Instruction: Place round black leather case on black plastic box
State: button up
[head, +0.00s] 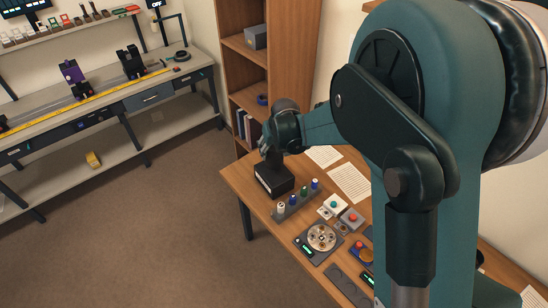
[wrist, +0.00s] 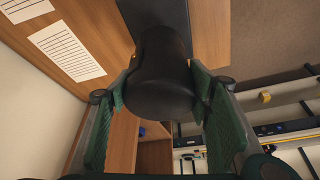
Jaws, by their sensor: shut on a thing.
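The round black leather case (wrist: 160,80) is between the two green fingers of my gripper (wrist: 160,95) in the wrist view, which are shut on its sides. In the head view my gripper (head: 268,150) is at the far left end of the wooden desk, over the black plastic box (head: 273,181). The box also shows behind the case in the wrist view (wrist: 210,35). In the head view the case is mostly hidden by the gripper and hard to tell from the box. I cannot tell whether case and box touch.
A rack with several coloured-cap bottles (head: 297,200) stands close in front of the box. Buttons, a round lens part (head: 321,238) and paper sheets (head: 349,182) lie farther along the desk. A wooden bookshelf (head: 243,75) rises behind. A workbench (head: 110,95) stands across the floor.

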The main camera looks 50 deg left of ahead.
jog(key=shift+f, duration=0.4)
jog(key=shift+f, duration=1.85)
jog(key=shift+f, duration=0.15)
jog(key=o, duration=1)
jog(key=shift+v, duration=6.15)
